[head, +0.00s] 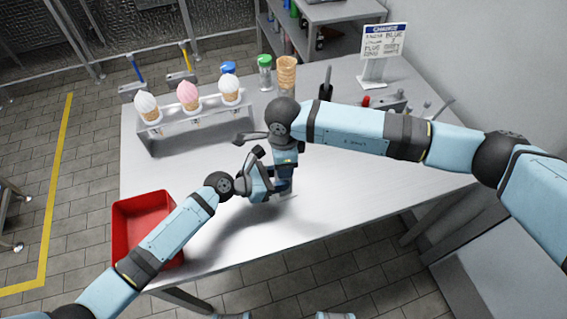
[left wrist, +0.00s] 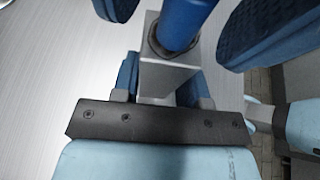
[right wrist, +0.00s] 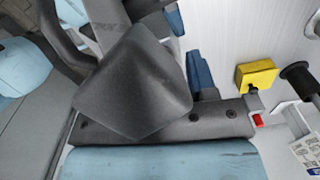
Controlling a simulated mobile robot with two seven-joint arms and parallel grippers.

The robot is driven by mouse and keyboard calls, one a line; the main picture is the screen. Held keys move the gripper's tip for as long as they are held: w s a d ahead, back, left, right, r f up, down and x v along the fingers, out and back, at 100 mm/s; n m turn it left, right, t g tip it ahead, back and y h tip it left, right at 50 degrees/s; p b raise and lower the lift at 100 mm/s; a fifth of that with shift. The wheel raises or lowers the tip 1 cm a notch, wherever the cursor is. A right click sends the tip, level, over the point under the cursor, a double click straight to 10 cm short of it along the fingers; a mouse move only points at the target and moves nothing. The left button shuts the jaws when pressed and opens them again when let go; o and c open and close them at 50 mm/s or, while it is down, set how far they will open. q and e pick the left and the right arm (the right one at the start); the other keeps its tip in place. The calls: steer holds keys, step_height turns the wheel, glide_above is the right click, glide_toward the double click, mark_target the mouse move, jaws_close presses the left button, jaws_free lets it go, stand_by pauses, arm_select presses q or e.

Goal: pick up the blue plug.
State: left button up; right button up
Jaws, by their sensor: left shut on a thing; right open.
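A blue cylinder (left wrist: 187,22), which looks like the blue plug, stands in a dark ring on a grey metal block (left wrist: 165,72) in the left wrist view. My left gripper (left wrist: 160,82) is shut on the grey block, its blue fingers on either side. My right gripper's dark blue finger pads (left wrist: 265,35) stand apart on both sides of the cylinder; this gripper is open. In the head view my left gripper (head: 277,188) and right gripper (head: 285,181) meet above the table's middle, largely hiding the plug. In the right wrist view a large dark grey part blocks it.
The steel table (head: 330,205) has free room at front. A red bin (head: 120,225) is left. A sign (head: 384,40) stands back right.

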jaws_close()
steer(key=shift+r, duration=0.15)
step_height(320, 180, up, 10)
steer(key=shift+f, duration=0.1)
stand_by(0.4)
arm_select(q)
steer(key=o, duration=1.1)
steer(key=shift+o, duration=0.2)
